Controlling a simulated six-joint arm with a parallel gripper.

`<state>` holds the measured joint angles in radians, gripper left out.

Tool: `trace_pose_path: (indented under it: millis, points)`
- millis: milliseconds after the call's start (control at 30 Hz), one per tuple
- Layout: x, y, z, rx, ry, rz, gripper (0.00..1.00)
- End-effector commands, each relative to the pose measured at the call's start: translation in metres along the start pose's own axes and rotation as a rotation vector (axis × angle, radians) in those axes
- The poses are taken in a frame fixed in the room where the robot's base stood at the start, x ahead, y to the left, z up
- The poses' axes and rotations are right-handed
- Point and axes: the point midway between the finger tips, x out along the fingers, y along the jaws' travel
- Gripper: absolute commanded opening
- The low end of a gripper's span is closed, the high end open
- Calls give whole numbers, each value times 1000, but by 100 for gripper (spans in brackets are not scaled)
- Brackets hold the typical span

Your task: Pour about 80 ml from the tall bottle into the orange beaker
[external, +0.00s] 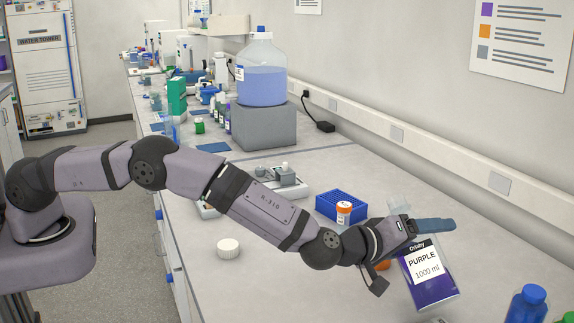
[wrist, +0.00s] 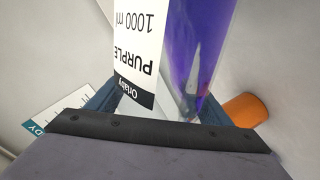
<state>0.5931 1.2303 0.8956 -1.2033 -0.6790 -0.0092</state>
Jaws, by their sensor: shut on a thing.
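The tall bottle (external: 436,293) is clear, holds purple liquid and has a white label reading "PURPLE 1000 ml". My gripper (external: 428,227) is shut on it. The bottle leans, with its top toward the left and its base toward the lower right. In the wrist view its label and purple liquid (wrist: 190,50) fill the space between the fingers. The orange beaker (wrist: 246,108) shows at the right of the wrist view, partly hidden by my gripper. In the external view only a small orange part (external: 383,265) shows beside the bottle. I cannot see any stream of liquid.
A blue rack (external: 341,206) and a small orange-capped bottle (external: 344,213) stand behind my wrist. A white cap (external: 228,247) lies on the bench at left. A large carboy (external: 262,80) sits on a grey block farther back.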

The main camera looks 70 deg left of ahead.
Motion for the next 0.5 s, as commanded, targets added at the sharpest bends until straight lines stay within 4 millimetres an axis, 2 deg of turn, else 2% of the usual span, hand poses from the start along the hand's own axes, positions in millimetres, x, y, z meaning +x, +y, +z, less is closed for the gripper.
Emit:
trace_pose_path:
  millis: [100,300,500]
  points:
    - [-2,9,-14,108,34,4,30]
    - [-2,12,-27,309,89,4,30]
    - [-4,17,-25,467,131,5,30]
